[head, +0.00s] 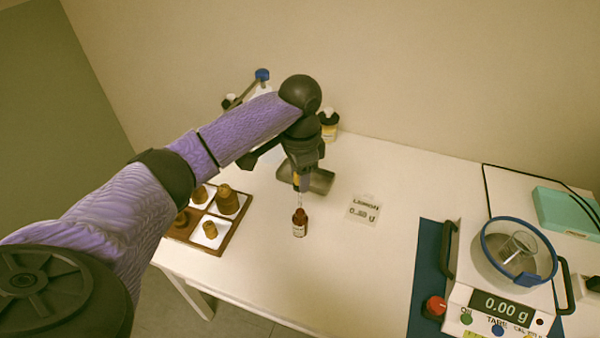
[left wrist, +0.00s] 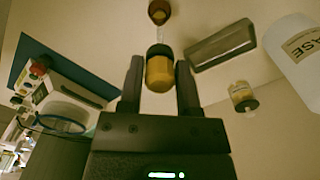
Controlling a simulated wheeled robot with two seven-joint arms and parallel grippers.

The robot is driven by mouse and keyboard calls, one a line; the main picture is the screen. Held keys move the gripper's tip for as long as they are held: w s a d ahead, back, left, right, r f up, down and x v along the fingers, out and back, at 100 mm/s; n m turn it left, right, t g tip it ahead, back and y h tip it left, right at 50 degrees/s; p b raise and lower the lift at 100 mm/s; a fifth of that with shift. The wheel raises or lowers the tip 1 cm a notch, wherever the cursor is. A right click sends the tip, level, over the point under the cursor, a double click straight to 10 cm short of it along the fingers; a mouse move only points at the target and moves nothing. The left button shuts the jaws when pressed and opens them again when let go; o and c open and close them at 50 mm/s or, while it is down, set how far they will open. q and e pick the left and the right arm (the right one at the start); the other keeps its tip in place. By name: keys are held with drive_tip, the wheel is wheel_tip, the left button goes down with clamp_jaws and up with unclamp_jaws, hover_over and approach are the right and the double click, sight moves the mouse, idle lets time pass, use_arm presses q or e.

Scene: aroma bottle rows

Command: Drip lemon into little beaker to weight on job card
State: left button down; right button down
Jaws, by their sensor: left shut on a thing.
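My left gripper (head: 299,182) is shut on a dropper by its yellow bulb (left wrist: 159,74), with a dark collar below it. The dropper's glass tube (head: 299,199) points down at the mouth of a small brown bottle (head: 300,228). I cannot tell how far the tip is inside. The job card (head: 363,209) lies to the right of the bottle; it reads LEMON and a weight in grams too blurred to be sure of. The little beaker (head: 518,246) stands in the blue-rimmed pan of the balance (head: 495,306), which reads 0.00 g. My right gripper is out of view.
The table between card and balance is clear.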

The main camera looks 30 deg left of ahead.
sight(300, 205)
use_arm(q)
drive_tip(key=shift+f, duration=0.95)
drive_tip(key=shift+f+b, duration=0.6)
drive_tip(key=shift+f, duration=0.85)
drive_tip(key=shift+f+b, duration=0.45)
drive_tip(key=shift+f, duration=1.1)
drive_tip(key=c, duration=0.8)
unclamp_jaws()
drive_tip(key=shift+c, duration=0.8)
